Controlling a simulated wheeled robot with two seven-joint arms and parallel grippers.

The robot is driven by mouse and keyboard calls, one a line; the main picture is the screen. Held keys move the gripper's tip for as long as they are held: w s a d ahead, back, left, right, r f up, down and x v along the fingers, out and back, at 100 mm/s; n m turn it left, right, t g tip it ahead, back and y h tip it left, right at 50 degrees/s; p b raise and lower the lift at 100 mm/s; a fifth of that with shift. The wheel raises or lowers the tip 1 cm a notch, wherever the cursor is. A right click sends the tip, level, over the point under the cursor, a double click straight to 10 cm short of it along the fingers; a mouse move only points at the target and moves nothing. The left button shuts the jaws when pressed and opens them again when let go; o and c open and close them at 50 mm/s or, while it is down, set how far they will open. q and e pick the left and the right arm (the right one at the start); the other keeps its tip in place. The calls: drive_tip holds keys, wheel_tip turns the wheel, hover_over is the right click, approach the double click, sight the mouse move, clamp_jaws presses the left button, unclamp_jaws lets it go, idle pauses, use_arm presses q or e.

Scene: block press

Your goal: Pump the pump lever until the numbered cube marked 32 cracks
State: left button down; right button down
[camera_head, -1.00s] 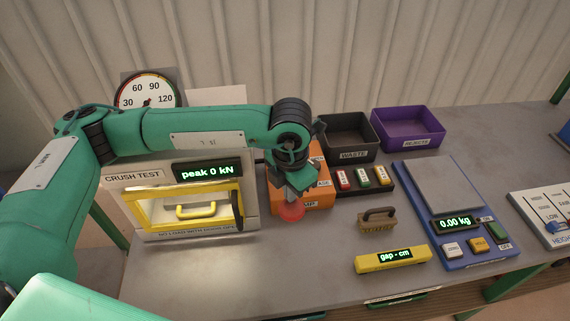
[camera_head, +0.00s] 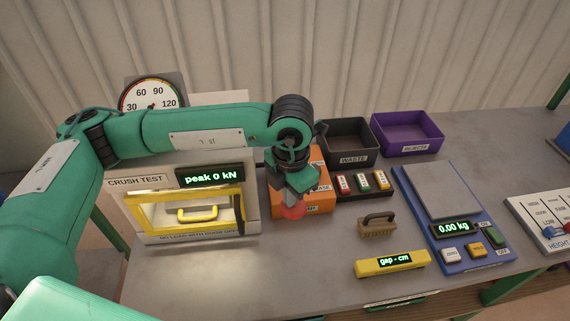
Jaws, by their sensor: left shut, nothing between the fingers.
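The orange pump box (camera_head: 318,203) stands on the table right of the crush-test press, partly covered by my left arm. A red round knob (camera_head: 292,211), seemingly the pump lever's end, shows at its front left corner. My left gripper (camera_head: 293,197) is shut and empty, pointing down right over the knob. It looks in contact with the knob, but the overlap hides whether it touches. The crush-test press (camera_head: 250,200) has a yellow-framed door (camera_head: 137,208) with a yellow handle and reads "peak 0 kN". I see no cube marked 32. My right gripper is out of view.
A force dial (camera_head: 152,98) stands behind the press. The black waste bin (camera_head: 352,158) and purple reject bin (camera_head: 405,147) are at the back. A three-button panel (camera_head: 350,195), brush (camera_head: 377,228), yellow gap gauge (camera_head: 392,263) and blue scale (camera_head: 462,200) lie to the right. Front table is clear.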

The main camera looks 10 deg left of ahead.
use_arm(q)
wheel_tip(320, 180, up, 8)
drive_tip(key=p, duration=0.2)
drive_tip(key=shift+w+r+p, duration=0.2)
drive_tip(key=shift+w+p, duration=0.15)
drive_tip(key=shift+w, duration=0.05)
drive_tip(key=shift+a, duration=0.1)
drive_tip(key=shift+s+a+f, duration=0.1)
drive_tip(key=shift+a+f, duration=0.05)
drive_tip(key=shift+f, duration=0.1)
idle(0.3)
